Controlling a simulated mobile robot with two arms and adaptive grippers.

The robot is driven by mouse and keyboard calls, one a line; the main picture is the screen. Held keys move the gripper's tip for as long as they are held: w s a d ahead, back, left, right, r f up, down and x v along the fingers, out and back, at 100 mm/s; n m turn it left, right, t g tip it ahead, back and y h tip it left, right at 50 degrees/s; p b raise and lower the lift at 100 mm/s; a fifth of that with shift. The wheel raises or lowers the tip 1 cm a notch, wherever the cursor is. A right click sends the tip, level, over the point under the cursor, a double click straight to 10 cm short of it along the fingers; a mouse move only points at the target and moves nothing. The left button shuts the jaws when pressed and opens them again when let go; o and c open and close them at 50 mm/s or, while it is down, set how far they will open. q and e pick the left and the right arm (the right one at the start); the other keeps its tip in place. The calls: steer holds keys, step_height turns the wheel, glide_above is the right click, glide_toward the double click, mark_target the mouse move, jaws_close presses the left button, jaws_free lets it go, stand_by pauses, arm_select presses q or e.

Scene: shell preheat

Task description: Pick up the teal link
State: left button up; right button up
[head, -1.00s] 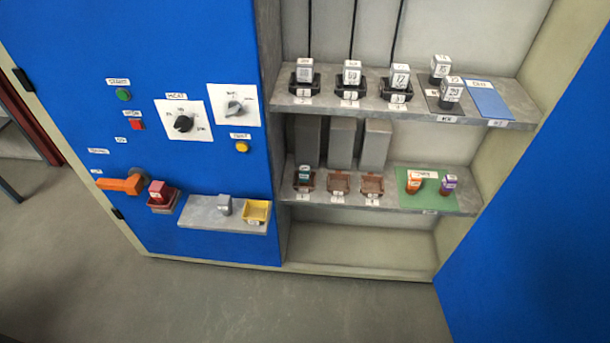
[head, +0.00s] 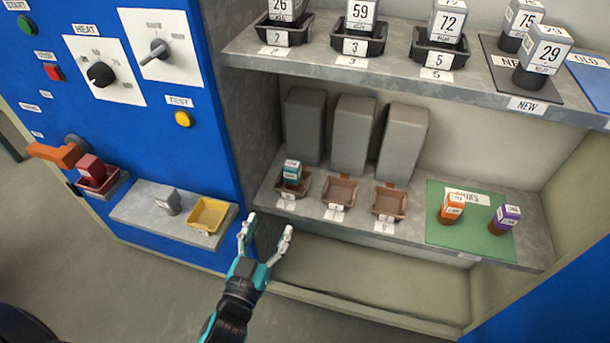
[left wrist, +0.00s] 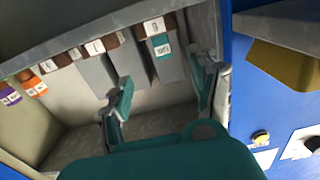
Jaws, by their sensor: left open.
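The teal link (head: 292,173) stands upright in the leftmost brown tray (head: 305,186) on the lower shelf of the cabinet. In the left wrist view the teal link (left wrist: 161,47) shows beyond the fingers, near the upper middle. My left gripper (head: 266,228) is open and empty, in front of the lower shelf's edge, below and a little left of the link. It is apart from the link. In the left wrist view the open fingers (left wrist: 160,95) show on both sides. My right gripper is not in view.
Two brown trays (head: 340,191) to the right look empty. A green mat (head: 470,237) holds an orange link (head: 451,207) and a purple link (head: 504,217). Grey blocks (head: 356,135) stand behind. The upper shelf (head: 390,80) overhangs. A yellow tray (head: 208,216) sits on a side ledge at left.

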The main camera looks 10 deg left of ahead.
mark_target(290, 175)
arm_select(q)
steer(key=w, duration=1.1)
steer(key=shift+w+d+r+b, duration=0.15)
steer(key=shift+w+r+b, duration=0.1)
steer(key=shift+r+b, duration=0.1)
steer(key=shift+w+r+b, duration=0.15)
steer(key=shift+w+b, duration=0.15)
steer(key=shift+w, duration=2.65)
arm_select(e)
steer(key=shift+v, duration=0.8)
arm_select(q)
steer(key=shift+c, duration=0.4)
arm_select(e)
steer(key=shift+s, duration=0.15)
arm_select(q)
steer(key=shift+r, duration=0.1)
jaws_close()
